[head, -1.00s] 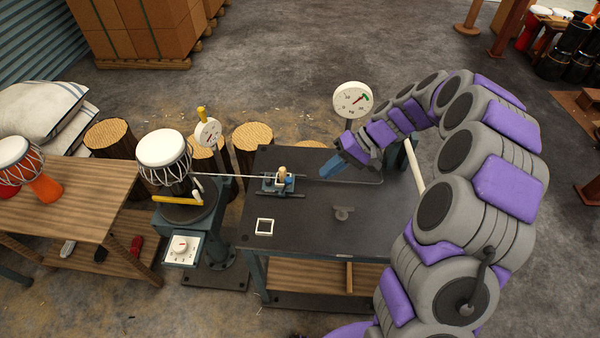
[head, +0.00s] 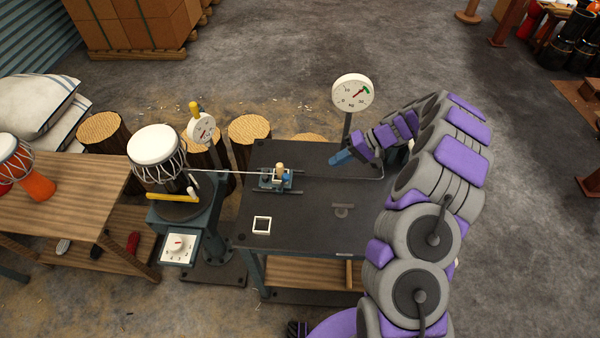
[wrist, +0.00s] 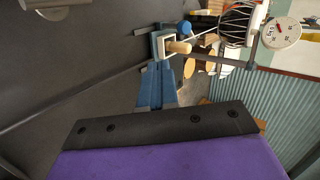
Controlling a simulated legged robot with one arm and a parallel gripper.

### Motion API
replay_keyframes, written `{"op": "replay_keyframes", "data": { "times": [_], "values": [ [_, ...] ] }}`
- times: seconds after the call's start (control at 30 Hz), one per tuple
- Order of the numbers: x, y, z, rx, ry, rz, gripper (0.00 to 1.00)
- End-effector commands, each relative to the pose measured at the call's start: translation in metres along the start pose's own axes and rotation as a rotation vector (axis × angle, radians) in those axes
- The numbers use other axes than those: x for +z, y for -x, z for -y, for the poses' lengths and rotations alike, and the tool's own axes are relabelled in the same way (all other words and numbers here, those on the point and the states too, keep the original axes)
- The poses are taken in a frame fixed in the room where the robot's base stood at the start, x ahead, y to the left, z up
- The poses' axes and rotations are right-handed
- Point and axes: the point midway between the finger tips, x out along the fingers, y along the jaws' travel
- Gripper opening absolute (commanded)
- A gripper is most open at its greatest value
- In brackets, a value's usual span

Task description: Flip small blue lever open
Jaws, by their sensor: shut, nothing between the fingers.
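A small carriage (head: 268,182) sits on rails on the dark table, with an upright wooden peg (head: 280,168) on it. A small blue piece (head: 287,177) beside the peg looks like the lever; in the wrist view it shows as a round blue end (wrist: 184,28) next to the pale frame and peg. I cannot tell its exact position. My gripper (head: 335,161) has blue fingers, shut and empty, above the table to the right of the carriage. In the wrist view my fingertips (wrist: 158,66) point toward the carriage, and seem apart from it.
A rod (head: 228,172) runs from the carriage to a white-topped drum (head: 156,146) on a stand at left. A dial gauge (head: 353,92) stands behind the table. A white square frame (head: 262,225) lies on the table front. The table between gripper and carriage is mostly clear.

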Motion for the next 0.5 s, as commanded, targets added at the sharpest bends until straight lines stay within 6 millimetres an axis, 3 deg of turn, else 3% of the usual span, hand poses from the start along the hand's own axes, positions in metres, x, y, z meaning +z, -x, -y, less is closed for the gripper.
{"op": "replay_keyframes", "data": {
  "times": [0.23, 0.5],
  "values": [
    [0.000, -0.015, 0.000, -0.001, 0.000, 0.001, 0.00],
    [0.001, -0.066, -0.001, -0.001, -0.001, 0.005, 0.00]
  ]
}}
